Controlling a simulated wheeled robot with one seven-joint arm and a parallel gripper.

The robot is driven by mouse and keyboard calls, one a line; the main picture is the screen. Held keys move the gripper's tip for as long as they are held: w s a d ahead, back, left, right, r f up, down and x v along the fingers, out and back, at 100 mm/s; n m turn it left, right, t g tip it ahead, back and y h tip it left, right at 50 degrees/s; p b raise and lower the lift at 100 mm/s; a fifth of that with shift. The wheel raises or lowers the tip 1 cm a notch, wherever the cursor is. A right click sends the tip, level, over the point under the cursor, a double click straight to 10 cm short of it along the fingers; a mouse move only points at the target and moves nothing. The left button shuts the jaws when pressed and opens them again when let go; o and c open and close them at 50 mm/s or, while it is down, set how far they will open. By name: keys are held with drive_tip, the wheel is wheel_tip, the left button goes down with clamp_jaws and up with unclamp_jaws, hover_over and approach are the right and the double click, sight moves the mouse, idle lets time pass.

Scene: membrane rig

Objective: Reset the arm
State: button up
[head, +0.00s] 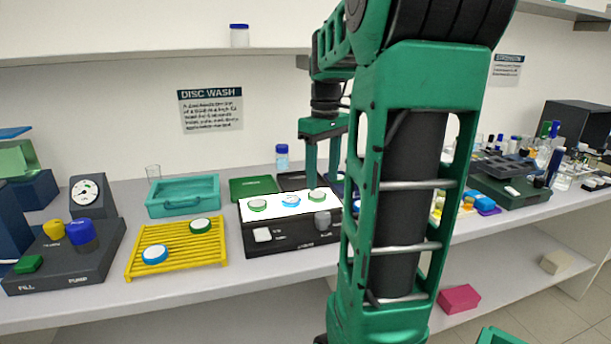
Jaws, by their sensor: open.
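My arm is green and black and stands large in the right middle of the head view, bent over at the top. My gripper (322,185) points down with its two green fingers apart and nothing visible between them. Its fingertips are just above or at the right part of the white-topped black box (283,240), close to a green-ringed disc (317,196). I cannot tell whether they touch it. A blue-ringed disc (291,200) and another green-ringed disc (257,205) lie on the same white top.
A yellow rack (178,262) holds a blue-ringed and a green-ringed disc. A dark pump panel (66,262) with coloured knobs, a gauge (87,195) and a teal tray (183,197) stand left. My arm hides part of the bench; crowded glassware (548,160) stands right.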

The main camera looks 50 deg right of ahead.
drive_tip(key=s+a+f+m, duration=0.2)
drive_tip(key=s+a+f, duration=0.4)
drive_tip(key=s+a, duration=0.1)
drive_tip(key=s+a+f+m, duration=0.3)
drive_tip(key=s+a+f, duration=0.2)
drive_tip(key=s+a, duration=0.2)
drive_tip(key=a, duration=0.2)
drive_tip(key=shift+a+f, duration=0.35)
drive_tip(key=shift+a, duration=0.05)
